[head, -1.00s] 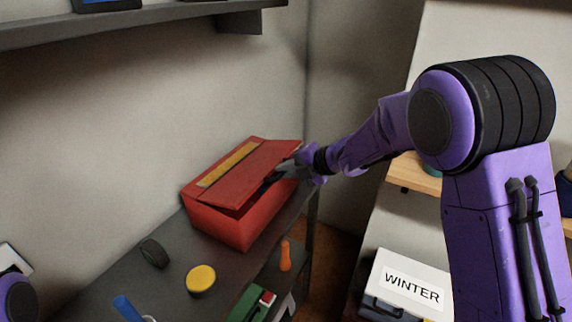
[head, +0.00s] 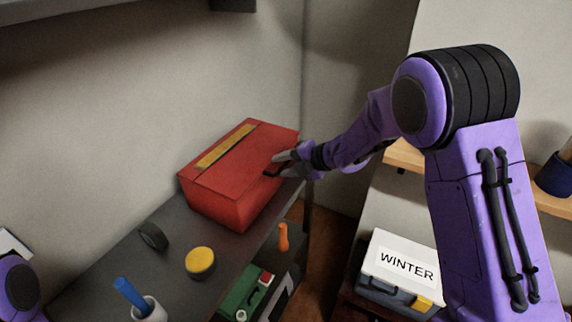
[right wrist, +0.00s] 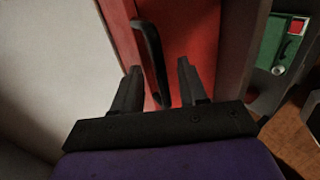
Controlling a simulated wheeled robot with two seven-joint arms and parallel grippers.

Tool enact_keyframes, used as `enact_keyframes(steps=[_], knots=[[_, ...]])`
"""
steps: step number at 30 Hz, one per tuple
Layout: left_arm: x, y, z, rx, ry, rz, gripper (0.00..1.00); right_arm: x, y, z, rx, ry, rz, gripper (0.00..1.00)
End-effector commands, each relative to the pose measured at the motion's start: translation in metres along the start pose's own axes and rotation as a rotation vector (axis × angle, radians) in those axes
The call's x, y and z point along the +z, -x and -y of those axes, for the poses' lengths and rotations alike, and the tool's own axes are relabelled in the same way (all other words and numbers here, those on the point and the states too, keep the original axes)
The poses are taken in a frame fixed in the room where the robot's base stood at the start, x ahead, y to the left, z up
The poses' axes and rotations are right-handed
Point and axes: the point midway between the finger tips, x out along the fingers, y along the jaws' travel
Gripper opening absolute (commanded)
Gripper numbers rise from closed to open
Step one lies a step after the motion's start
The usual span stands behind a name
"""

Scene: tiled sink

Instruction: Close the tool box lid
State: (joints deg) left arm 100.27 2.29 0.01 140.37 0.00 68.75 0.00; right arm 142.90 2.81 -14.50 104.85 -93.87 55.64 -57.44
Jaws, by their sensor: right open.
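The red tool box (head: 215,205) stands on the dark bench at the back. Its red lid (head: 245,160), with a yellow strip on top, lies down flush or nearly flush with the box; I cannot tell whether a thin gap is left. My right gripper (head: 277,165) is open at the lid's right side. In the right wrist view its two fingers (right wrist: 160,90) are spread over the red surface, with a black handle (right wrist: 152,58) between them. I cannot tell whether they touch it. Of my left arm only a purple part shows at the lower left edge; its gripper is out of view.
On the bench (head: 120,265) are a black tape roll (head: 153,237), a yellow round tin (head: 200,262) and a white cup (head: 150,310) with a blue-handled tool. An orange-handled tool (head: 283,237) and a green case (head: 243,292) are at the right. A WINTER box (head: 402,265) stands further right.

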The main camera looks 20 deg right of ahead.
Motion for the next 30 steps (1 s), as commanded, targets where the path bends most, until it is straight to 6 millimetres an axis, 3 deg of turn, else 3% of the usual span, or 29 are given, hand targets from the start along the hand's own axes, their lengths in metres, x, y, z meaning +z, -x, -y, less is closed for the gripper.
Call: enact_keyframes(steps=[5, 30], knots=[[0.000, 0.001, 0.000, 0.000, 0.000, 0.000, 0.67, 0.000, 0.001, -0.001, 0.000, 0.000, 0.000, 0.43], [-0.014, 0.035, 0.003, 0.000, 0.000, 0.000, 0.67, 0.000, 0.071, -0.003, 0.001, -0.001, 0.001, 0.43]])
